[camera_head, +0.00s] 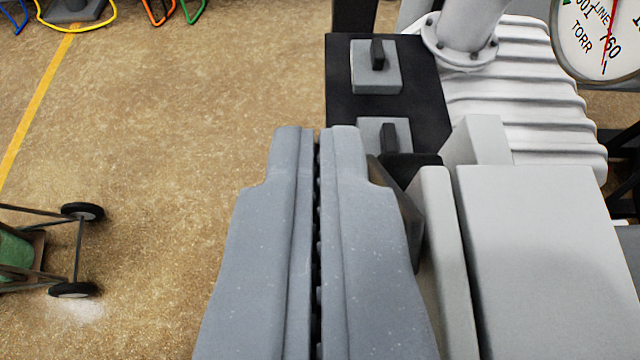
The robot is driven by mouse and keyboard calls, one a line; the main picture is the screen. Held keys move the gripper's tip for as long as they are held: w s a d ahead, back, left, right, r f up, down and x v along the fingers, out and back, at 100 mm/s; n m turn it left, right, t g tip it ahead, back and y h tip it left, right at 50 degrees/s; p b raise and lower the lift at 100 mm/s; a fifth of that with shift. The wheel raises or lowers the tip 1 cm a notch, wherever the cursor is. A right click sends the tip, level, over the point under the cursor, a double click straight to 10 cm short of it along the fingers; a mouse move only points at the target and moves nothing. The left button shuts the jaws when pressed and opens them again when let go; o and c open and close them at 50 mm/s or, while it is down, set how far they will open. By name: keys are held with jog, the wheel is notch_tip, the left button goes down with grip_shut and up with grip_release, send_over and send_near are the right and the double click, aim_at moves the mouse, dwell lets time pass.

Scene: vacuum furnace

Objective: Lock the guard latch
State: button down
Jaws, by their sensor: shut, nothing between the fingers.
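My gripper (318,133) fills the lower middle of the view, its two grey fingers shut together with nothing between them. Just beyond and right of the fingertips is a black panel (345,105). It carries two grey blocks with upright black handles, an upper one (377,52) and a lower one (389,140). A dark piece (405,200) shows right beside that finger, mostly hidden. I cannot tell for certain which of these parts is the guard latch.
A large pale grey housing (540,250) stands close on the right. Behind it are a white ribbed body (520,90) with a pipe (465,30) and a pressure gauge (600,40). The floor at left is open, with a wheeled cart (40,250) and a yellow line (35,110).

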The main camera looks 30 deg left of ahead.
jog(key=shift+s+d+f+b, duration=0.25)
jog(key=shift+s+f+b, duration=0.25)
jog(key=shift+b, duration=0.5)
jog(key=shift+w+r, duration=0.15)
jog(key=shift+w+a+r, duration=0.2)
jog(key=shift+w+a, duration=0.15)
jog(key=shift+w, duration=0.2)
jog(key=shift+r+p, duration=0.1)
jog(key=shift+p, duration=0.2)
